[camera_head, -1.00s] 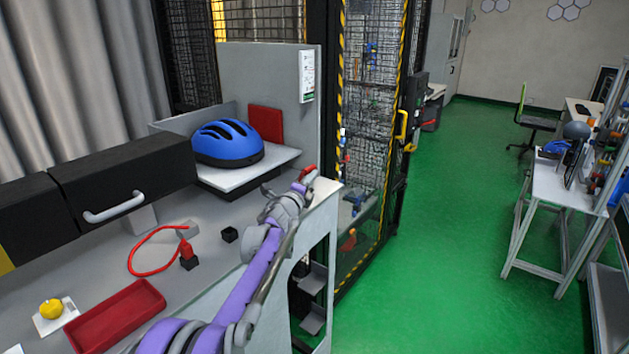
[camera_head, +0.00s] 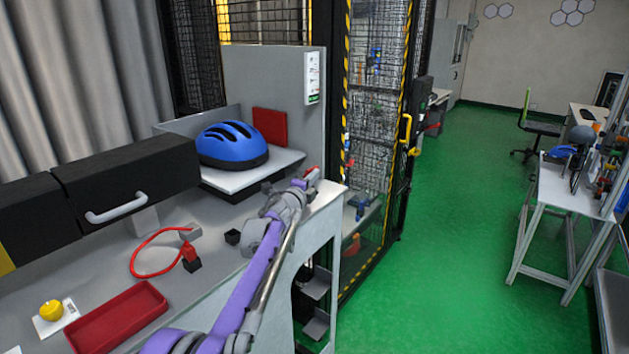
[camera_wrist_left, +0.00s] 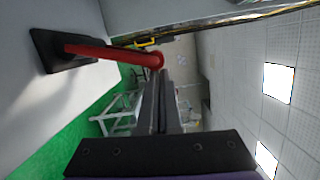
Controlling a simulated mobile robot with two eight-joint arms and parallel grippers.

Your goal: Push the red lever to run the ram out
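The red lever (camera_wrist_left: 110,53) sticks out from a black base (camera_wrist_left: 55,50) on a pale panel in the left wrist view. In the head view only a small red part of the lever (camera_head: 312,170) shows at the bench's far right corner, beside my left gripper (camera_head: 302,185). In the left wrist view my left gripper (camera_wrist_left: 164,88) has its two fingers together with nothing seen between them. The fingertips are close to the lever's rounded free end; I cannot tell if they touch it. The ram cannot be made out. My right gripper is not in view.
A blue helmet (camera_head: 232,143) sits on a white platform (camera_head: 285,160) behind my arm. The bench (camera_head: 215,262) holds a red tray (camera_head: 118,318), a yellow object (camera_head: 51,309) and a red cable (camera_head: 140,245). A mesh cage (camera_head: 375,110) stands right of the bench. Green floor is open beyond.

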